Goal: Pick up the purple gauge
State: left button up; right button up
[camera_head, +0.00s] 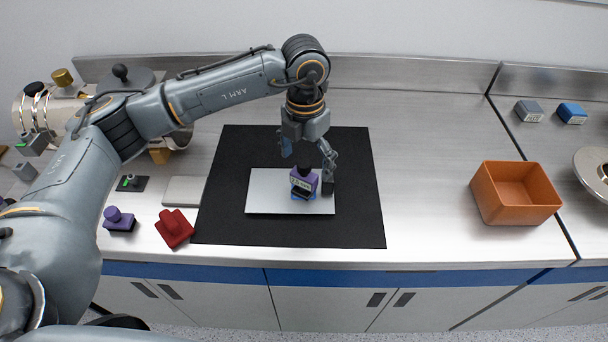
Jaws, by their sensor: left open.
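The purple gauge (304,180) with a dark top stands on a light grey plate (268,193), which lies on a black mat (236,150). Something blue shows at the gauge's base. My left gripper (308,170) points down from above, its fingers apart, one at the left and one at the right of the gauge. I cannot tell whether a finger touches it. My right gripper is not in view. Another purple object (118,220) lies at the left on the counter.
A red object (174,228) lies left of the mat. An orange bin (515,193) stands at the right, with grey (529,111) and blue (571,113) blocks behind it. The counter between mat and bin is clear.

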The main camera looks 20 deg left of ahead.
aim_at(304, 174)
pick_arm(q)
jog(key=f, duration=0.1)
jog(key=f+p, duration=0.1)
jog(key=f, duration=0.1)
jog(key=f+p, duration=0.1)
jog(key=f, duration=0.1)
jog(key=shift+a, duration=0.25)
jog(key=shift+w+f, duration=0.1)
jog(key=shift+f, duration=0.1)
jog(key=c, duration=1.4)
jog(key=shift+r, duration=0.15)
